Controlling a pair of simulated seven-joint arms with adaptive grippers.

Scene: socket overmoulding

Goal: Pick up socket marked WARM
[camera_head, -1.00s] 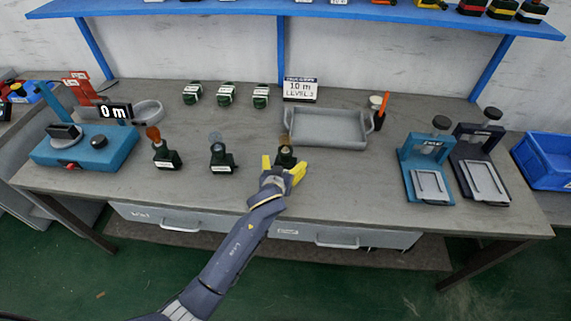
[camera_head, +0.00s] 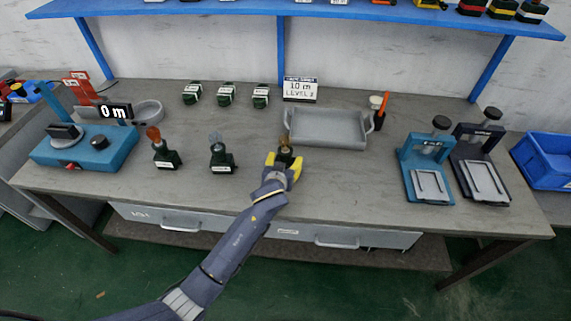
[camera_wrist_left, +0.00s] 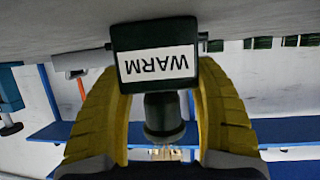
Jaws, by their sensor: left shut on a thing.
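The socket marked WARM (camera_wrist_left: 158,62) is a dark block with a white label, seen upside down in the left wrist view. My left gripper (camera_wrist_left: 160,110) has its yellow fingers on both sides of the socket's dark round neck. In the head view the left gripper (camera_head: 284,168) is shut around this socket near the table's front middle, and the fingers hide most of it. An amber bulb-like top (camera_head: 285,146) shows just beyond the fingers. Whether the socket is clear of the table is hard to tell. My right gripper is not in view.
Two other sockets, with an orange bulb (camera_head: 154,134) and a clear bulb (camera_head: 216,138), stand to the left. A grey tray (camera_head: 328,142) lies behind the gripper. Blue (camera_head: 426,172) and dark (camera_head: 482,168) press-like devices stand right. A teal machine (camera_head: 82,150) stands left.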

